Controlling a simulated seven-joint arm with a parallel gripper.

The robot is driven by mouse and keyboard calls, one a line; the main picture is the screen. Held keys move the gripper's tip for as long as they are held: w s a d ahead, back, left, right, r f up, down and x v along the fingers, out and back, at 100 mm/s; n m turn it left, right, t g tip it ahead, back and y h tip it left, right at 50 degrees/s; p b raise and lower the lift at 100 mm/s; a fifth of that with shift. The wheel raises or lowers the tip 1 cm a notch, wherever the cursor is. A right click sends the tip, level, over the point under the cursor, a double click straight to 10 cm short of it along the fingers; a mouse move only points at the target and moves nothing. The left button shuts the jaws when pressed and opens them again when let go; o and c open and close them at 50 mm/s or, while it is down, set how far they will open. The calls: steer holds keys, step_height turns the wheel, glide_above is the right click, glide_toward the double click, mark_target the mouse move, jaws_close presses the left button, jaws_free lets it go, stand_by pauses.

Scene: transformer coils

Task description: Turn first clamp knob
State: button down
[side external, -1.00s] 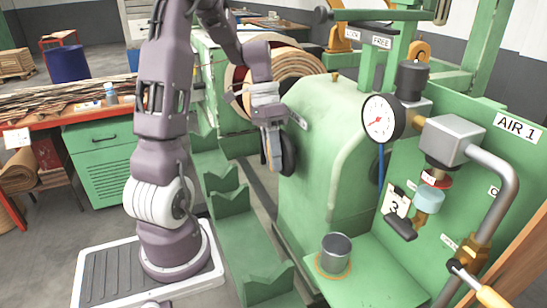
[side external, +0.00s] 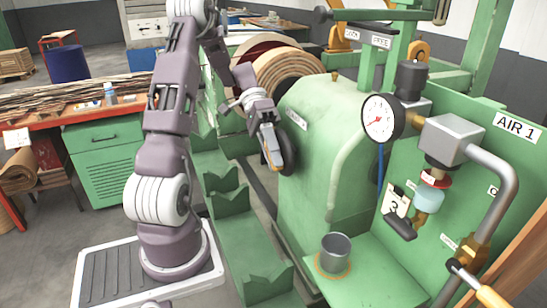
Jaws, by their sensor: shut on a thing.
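A black round clamp knob (side external: 287,150) sits on the left face of the green machine housing (side external: 325,120), below a small white label. My gripper (side external: 273,157) is at the knob's left side, its fingers pointing down and shut on it. The gripper partly covers the knob, so the exact hold of the fingertips is hard to see.
Large wound coils (side external: 290,68) stand behind the housing. A pressure gauge (side external: 378,119), pipes and an AIR 1 panel are at the right. A metal cup (side external: 335,252) stands on the green ledge. Green V-notched supports (side external: 232,200) run between my base and the housing.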

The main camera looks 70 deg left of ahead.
steer(key=h, duration=0.5)
steer(key=shift+r+h, duration=0.1)
steer(key=shift+h, duration=0.2)
steer(key=shift+r+h, duration=0.2)
steer(key=shift+h, duration=2)
steer(key=c, duration=1.4)
jaws_free()
steer(key=shift+o, duration=0.2)
